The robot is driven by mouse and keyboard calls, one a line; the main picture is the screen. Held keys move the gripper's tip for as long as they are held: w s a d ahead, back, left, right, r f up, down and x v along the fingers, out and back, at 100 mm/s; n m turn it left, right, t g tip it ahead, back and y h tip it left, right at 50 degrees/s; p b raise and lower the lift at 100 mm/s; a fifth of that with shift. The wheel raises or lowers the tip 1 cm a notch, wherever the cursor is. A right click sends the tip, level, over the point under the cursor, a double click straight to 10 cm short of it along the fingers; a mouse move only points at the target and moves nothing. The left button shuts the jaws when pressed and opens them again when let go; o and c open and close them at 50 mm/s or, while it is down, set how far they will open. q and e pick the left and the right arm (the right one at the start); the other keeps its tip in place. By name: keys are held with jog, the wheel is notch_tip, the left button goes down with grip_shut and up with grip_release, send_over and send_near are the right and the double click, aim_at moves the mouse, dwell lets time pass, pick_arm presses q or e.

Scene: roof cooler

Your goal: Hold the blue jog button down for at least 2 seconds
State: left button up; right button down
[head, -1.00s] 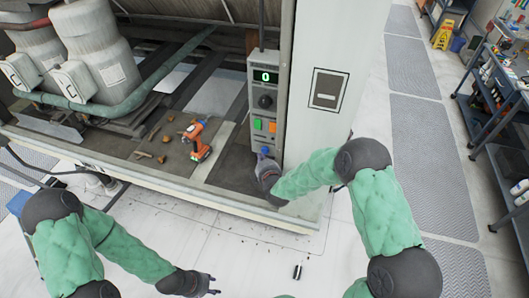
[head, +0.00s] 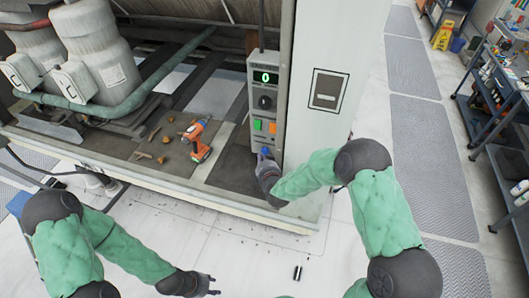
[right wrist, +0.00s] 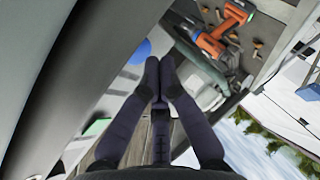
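The grey control box (head: 264,95) hangs on the unit beside the pale post, with a green display reading 0. The blue jog button (head: 265,152) sits low on it, below a green and an orange button. My right gripper (head: 262,158) is at the blue button in the head view, partly covering it. In the right wrist view the fingertips (right wrist: 159,64) are together with nothing between them, and the blue button (right wrist: 141,51) shows just left of them. Contact or pressing cannot be told. My left gripper (head: 214,284) is open and empty over the floor.
An orange drill (head: 197,138) and several small brown pieces lie on the unit's deck, left of the box. The pale post (head: 326,90) stands right of the box. A tool cart (head: 495,110) is at the far right. The floor in front is mostly clear.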

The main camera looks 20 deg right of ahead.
jog(key=shift+w+d, duration=0.1)
jog(key=shift+w+d+b, duration=0.15)
jog(key=shift+w+b, duration=0.1)
jog(key=shift+b, duration=0.05)
jog(key=shift+w+d, duration=0.1)
dwell(0.8)
jog(key=shift+w+d+r+b, duration=0.4)
jog(key=shift+r, duration=0.15)
dwell(3.8)
jog(key=shift+s+a+f, duration=0.15)
jog(key=shift+s+a, duration=0.1)
dwell(0.5)
jog(key=shift+s+a+f+p, duration=0.1)
jog(key=shift+s+a, duration=0.4)
jog(key=shift+s, duration=0.25)
jog(key=shift+s+a+f+p, duration=0.1)
jog(key=shift+s+a+p, duration=0.05)
jog(key=shift+s+a, duration=0.55)
jog(key=shift+s+a+f+p, duration=0.1)
jog(key=shift+s+a, duration=0.25)
jog(key=shift+s, duration=0.5)
